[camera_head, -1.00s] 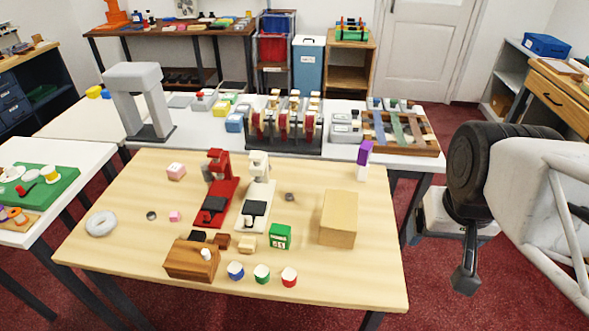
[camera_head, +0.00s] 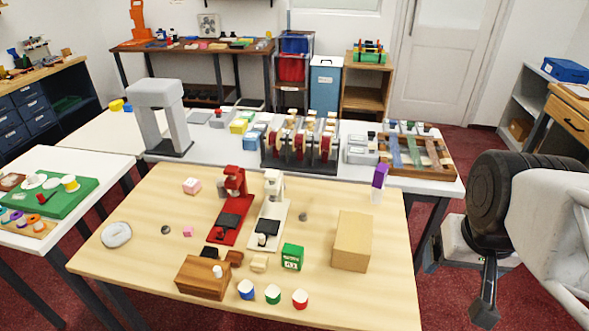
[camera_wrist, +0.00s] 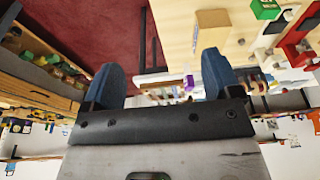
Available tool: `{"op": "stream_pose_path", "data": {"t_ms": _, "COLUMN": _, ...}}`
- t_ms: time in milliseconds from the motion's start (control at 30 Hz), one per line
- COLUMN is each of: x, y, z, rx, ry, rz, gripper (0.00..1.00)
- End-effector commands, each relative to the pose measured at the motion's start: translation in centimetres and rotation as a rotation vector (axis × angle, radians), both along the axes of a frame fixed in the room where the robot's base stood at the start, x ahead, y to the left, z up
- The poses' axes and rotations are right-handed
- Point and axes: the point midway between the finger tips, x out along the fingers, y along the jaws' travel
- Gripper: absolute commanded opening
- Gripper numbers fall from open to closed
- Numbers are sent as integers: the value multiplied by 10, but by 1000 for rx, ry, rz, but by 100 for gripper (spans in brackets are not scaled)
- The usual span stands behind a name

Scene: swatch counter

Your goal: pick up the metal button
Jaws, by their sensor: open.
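Two small grey round pieces lie on the wooden table in the head view. One grey disc (camera_head: 165,229) is at the left, between the grey ring and a small pink block. The other grey piece (camera_head: 303,216) is right of the white press. Either could be the metal button; I cannot tell which. My gripper (camera_wrist: 160,78) is open and empty in the wrist view, its two blue fingers wide apart. In the head view my gripper (camera_head: 484,306) hangs off the table's right side, far from both pieces.
On the table (camera_head: 120,270) stand a red press (camera_head: 231,212), a white press (camera_head: 270,212), a tan box (camera_head: 352,241), a green block (camera_head: 292,257), a wooden block (camera_head: 203,279) and several coloured cups. The grey ring (camera_head: 116,235) lies at left. The front right is clear.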

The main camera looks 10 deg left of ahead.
Motion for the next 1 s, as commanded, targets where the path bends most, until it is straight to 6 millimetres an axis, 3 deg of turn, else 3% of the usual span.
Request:
{"op": "stream_pose_path", "data": {"t_ms": 167, "x": 0, "y": 0, "z": 0, "rx": 0, "ry": 0, "rz": 0, "gripper": 84}}
{"op": "stream_pose_path", "data": {"t_ms": 333, "x": 0, "y": 0, "z": 0, "rx": 0, "ry": 0, "rz": 0, "gripper": 60}}
{"op": "stream_pose_path", "data": {"t_ms": 733, "x": 5, "y": 1, "z": 0, "rx": 0, "ry": 1, "rz": 3, "gripper": 60}}
{"op": "stream_pose_path", "data": {"t_ms": 1000, "x": 41, "y": 13, "z": -1, "rx": 2, "ry": 13, "rz": 20, "gripper": 60}}
